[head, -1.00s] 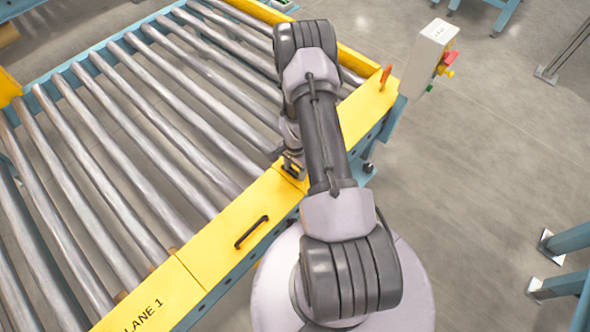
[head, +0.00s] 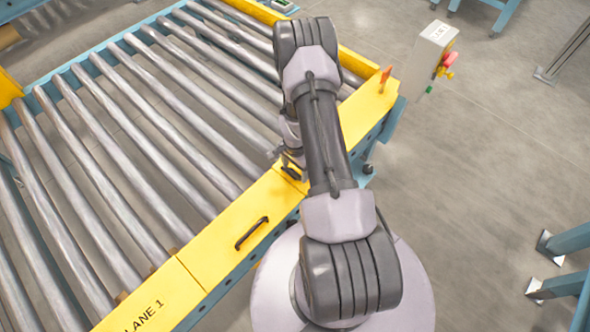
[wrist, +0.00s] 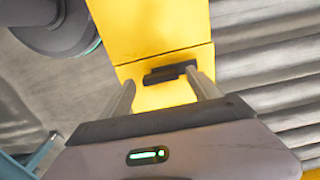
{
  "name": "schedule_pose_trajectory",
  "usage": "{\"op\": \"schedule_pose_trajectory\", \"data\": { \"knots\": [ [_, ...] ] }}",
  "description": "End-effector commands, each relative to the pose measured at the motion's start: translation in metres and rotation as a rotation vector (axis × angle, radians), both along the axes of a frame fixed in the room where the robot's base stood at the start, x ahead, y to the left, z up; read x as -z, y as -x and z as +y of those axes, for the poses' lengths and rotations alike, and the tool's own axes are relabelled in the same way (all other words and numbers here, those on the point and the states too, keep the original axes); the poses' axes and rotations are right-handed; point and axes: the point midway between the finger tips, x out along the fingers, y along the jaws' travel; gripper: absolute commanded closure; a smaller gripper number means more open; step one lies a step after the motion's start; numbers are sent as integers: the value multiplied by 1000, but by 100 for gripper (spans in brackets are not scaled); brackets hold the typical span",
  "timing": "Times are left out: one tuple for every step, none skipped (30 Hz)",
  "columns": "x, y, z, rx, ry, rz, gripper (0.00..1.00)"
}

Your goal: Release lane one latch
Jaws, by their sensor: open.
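The yellow lane one side rail (head: 225,225) carries the printed words "LANE 1" at its near end. An orange lever (head: 386,74) stands up from the rail's far end. A black handle (head: 252,233) lies on the rail's middle panel. A second dark handle (head: 291,174) lies on the rail by my gripper (head: 292,160), and my arm partly covers that area. In the wrist view my gripper (wrist: 160,77) is open, and a black handle (wrist: 169,73) on yellow shows between its fingertips. I cannot tell if they touch it. No part is labelled as the latch.
Metal rollers (head: 130,140) fill the lane left of the rail. A grey control box (head: 430,55) with red, yellow and green buttons stands beyond the rail's far end. Open floor (head: 480,150) lies to the right, with blue legs (head: 565,245) at the edge.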

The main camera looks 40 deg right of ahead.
Motion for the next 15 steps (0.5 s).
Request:
{"op": "schedule_pose_trajectory", "data": {
  "knots": [
    [-14,-1,-1,0,2,-2,27],
    [-23,-1,-1,0,2,-3,27],
    [-35,-1,-1,-1,3,-4,27],
    [-44,-1,-1,0,2,-3,27],
    [-55,-1,-1,0,3,-3,27],
    [-68,-1,-1,0,3,-3,27],
    [-79,-1,-1,0,3,-4,27],
    [-89,-1,-1,0,3,-4,27],
    [-102,-1,-1,0,3,-4,27],
    [-112,-1,-1,0,3,-4,27],
    [-120,-1,-1,1,3,-3,27],
    [-130,-1,-1,1,3,-4,27],
    [-137,-1,-1,0,2,-3,27],
    [-143,-1,-1,0,2,-3,27],
    [-150,-1,-1,0,2,-2,27]
  ]
}}
